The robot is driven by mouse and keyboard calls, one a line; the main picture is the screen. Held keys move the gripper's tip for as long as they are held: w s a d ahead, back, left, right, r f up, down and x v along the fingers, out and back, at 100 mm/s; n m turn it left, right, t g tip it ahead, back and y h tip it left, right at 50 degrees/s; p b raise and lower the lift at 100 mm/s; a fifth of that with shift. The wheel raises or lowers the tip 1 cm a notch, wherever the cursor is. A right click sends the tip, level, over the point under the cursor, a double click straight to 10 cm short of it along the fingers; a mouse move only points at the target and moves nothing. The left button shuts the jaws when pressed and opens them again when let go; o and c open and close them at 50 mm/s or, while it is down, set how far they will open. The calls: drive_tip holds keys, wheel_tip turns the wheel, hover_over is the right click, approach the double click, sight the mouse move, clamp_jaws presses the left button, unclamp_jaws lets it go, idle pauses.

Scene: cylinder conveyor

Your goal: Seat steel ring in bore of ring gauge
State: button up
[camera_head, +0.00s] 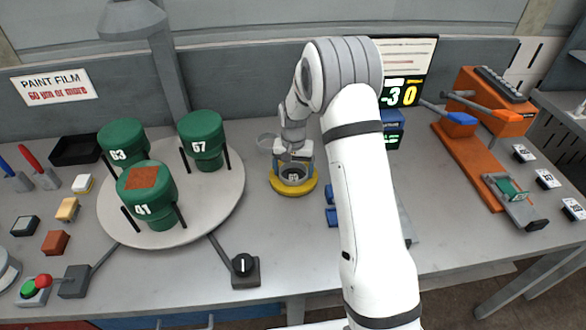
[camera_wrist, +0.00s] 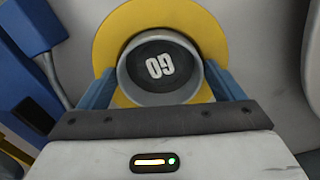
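The grey steel ring (camera_wrist: 165,98) is in the wrist view, over the middle of the yellow ring gauge (camera_wrist: 108,38). A dark disc with "GO" in pale letters shows through the ring. My gripper (camera_wrist: 162,75) has one blue finger on each side of the ring, and the fingertips appear to press on its outer wall. In the head view my gripper (camera_head: 293,163) points down at the yellow gauge (camera_head: 293,190), with the ring (camera_head: 293,180) at its fingertips. I cannot tell how deep the ring sits in the bore.
A round turntable (camera_head: 222,212) with several green cylinders stands to the left. Another grey round piece (camera_head: 266,141) lies just behind the gauge. Blue blocks (camera_head: 332,217) are close to its right. An orange fixture (camera_head: 465,165) is farther right. Bare table lies in front of the gauge.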

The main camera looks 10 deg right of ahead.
drive_tip(key=shift+o, duration=1.1)
drive_tip(key=shift+r, duration=0.1)
drive_tip(key=s+d+r+b, duration=0.1)
drive_tip(key=s+r, duration=0.2)
drive_tip(key=r, duration=0.6)
drive_tip(key=s+d+r+b, duration=0.1)
drive_tip(key=s+r, duration=0.2)
drive_tip(key=r, duration=0.6)
drive_tip(key=s+d+r+n+t, duration=0.1)
drive_tip(key=s+d+r, duration=0.1)
drive_tip(key=s, duration=1.1)
drive_tip(key=s+d+r+n+t, duration=0.2)
drive_tip(key=s, duration=1.1)
drive_tip(key=shift+s+r, duration=0.2)
drive_tip(key=shift+s, duration=0.05)
